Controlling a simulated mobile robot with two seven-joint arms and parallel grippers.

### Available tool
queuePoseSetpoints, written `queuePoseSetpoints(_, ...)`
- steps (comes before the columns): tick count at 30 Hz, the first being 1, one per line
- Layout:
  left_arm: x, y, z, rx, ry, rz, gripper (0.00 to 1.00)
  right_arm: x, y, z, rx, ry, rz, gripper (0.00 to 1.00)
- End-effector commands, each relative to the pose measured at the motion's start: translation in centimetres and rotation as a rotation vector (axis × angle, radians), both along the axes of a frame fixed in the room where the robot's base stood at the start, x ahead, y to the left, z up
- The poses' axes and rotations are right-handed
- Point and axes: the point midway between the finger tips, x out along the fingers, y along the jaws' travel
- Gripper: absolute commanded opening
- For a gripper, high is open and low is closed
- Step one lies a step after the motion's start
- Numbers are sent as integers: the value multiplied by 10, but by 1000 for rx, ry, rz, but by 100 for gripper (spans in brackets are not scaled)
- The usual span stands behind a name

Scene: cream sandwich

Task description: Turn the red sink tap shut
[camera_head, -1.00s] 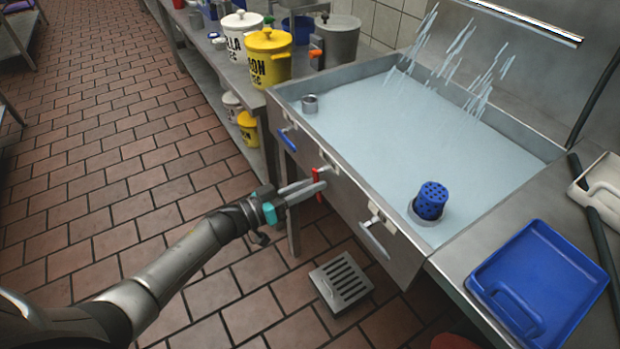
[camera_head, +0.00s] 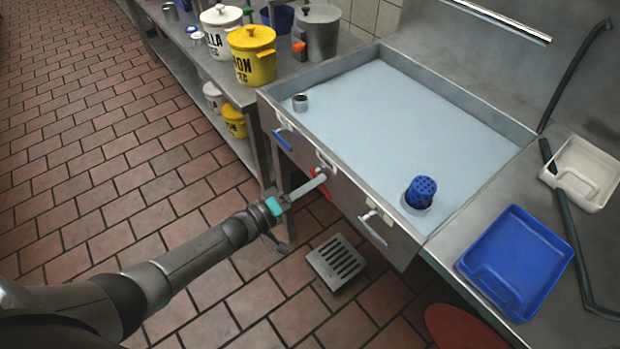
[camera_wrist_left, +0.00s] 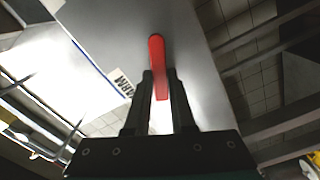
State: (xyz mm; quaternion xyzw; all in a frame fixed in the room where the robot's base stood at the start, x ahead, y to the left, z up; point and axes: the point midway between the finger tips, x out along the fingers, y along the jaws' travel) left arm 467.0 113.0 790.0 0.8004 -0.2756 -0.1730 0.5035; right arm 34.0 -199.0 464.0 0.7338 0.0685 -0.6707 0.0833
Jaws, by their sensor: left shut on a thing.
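The red tap handle (camera_head: 327,191) is on the front panel of the sink (camera_head: 345,205), between a blue-handled tap (camera_head: 283,139) and a pale-handled one (camera_head: 373,230). It slants down to the right. My left gripper (camera_head: 321,179) reaches in from the left and is shut on the red handle. In the left wrist view the red handle (camera_wrist_left: 156,48) lies between the two dark fingers, its rounded end sticking out beyond them. The sink basin holds pale water, and no spray shows above it. My right gripper is not in view.
A blue perforated cylinder (camera_head: 421,192) stands in the basin's near right corner. A blue tray (camera_head: 530,245) and white tray (camera_head: 590,165) lie on the right counter. Yellow (camera_head: 252,65) and white (camera_head: 222,45) lidded buckets stand left of the sink. A floor grate (camera_head: 337,262) lies below.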

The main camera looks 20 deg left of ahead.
Motion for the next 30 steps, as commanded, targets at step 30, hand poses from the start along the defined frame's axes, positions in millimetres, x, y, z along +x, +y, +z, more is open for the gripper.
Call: queuePoseSetpoints(30,-1,-3,11,-369,287,-1,0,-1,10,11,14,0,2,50)
